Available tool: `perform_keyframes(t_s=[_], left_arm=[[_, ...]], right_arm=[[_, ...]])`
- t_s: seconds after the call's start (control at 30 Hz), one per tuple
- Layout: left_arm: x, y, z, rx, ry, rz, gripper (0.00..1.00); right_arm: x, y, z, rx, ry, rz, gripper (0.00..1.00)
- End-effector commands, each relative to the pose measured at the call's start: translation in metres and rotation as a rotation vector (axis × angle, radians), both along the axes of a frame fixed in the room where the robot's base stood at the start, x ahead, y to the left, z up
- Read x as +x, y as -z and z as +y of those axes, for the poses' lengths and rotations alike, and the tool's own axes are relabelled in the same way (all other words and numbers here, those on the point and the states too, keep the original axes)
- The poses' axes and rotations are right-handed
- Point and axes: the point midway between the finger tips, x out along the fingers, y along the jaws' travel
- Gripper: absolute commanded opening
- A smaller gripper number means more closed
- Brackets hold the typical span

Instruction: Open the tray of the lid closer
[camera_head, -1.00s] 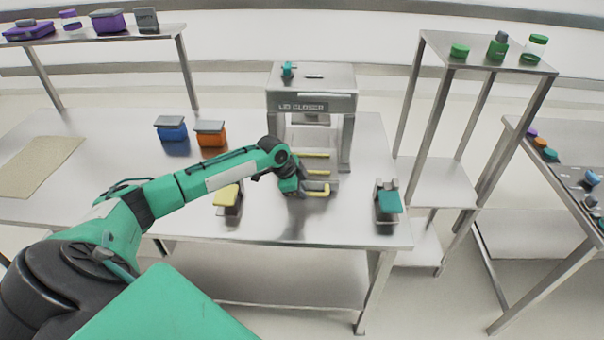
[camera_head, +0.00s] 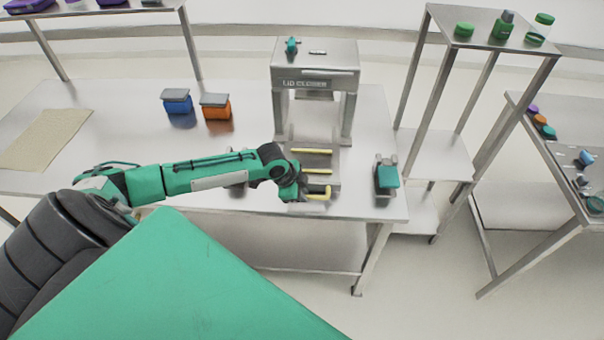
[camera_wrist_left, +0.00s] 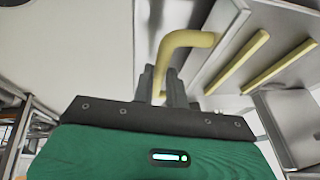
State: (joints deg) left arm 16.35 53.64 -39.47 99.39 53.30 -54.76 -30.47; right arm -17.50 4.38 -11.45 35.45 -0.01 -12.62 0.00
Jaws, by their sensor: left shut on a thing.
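The lid closer (camera_head: 315,78) is a grey metal frame standing on the table. Its tray (camera_head: 322,163) sticks out at the front, with two yellow strips across it and a yellow handle (camera_head: 319,192) at its near end. My left gripper (camera_head: 305,195) is at the handle. In the left wrist view the gripper (camera_wrist_left: 168,88) is shut on the yellow handle (camera_wrist_left: 188,40), whose bent end rises above the fingers. The tray's yellow strips (camera_wrist_left: 240,62) show to the right there. My right gripper is not in view.
A blue box (camera_head: 177,104) and an orange box (camera_head: 216,109) stand left of the lid closer. A teal-topped item (camera_head: 387,178) stands to its right near the table edge. Side shelves (camera_head: 490,45) hold green containers.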

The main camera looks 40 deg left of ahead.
Motion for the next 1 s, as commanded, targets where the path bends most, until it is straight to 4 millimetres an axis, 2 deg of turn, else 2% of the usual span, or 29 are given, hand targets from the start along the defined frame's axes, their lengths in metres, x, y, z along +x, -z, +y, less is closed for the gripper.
perform_keyframes(t_s=[0.03,0.13,0.43,0.57,0.67,1.0], left_arm=[[0.000,0.000,0.000,0.000,0.000,0.000,0.16],[0.000,0.000,0.000,0.000,0.000,0.000,0.36],[0.000,-0.001,0.000,0.000,0.001,0.000,0.36],[-0.003,-0.007,0.003,0.002,0.001,-0.001,0.36],[-0.008,-0.019,0.007,0.004,0.002,-0.002,0.36],[-0.032,-0.079,0.022,0.005,0.002,-0.001,0.36]], right_arm=[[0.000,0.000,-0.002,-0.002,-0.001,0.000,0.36],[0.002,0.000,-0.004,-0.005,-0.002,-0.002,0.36],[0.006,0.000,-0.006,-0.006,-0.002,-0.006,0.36],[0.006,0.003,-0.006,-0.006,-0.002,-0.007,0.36],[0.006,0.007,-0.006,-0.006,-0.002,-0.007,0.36],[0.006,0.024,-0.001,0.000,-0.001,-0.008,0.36]])
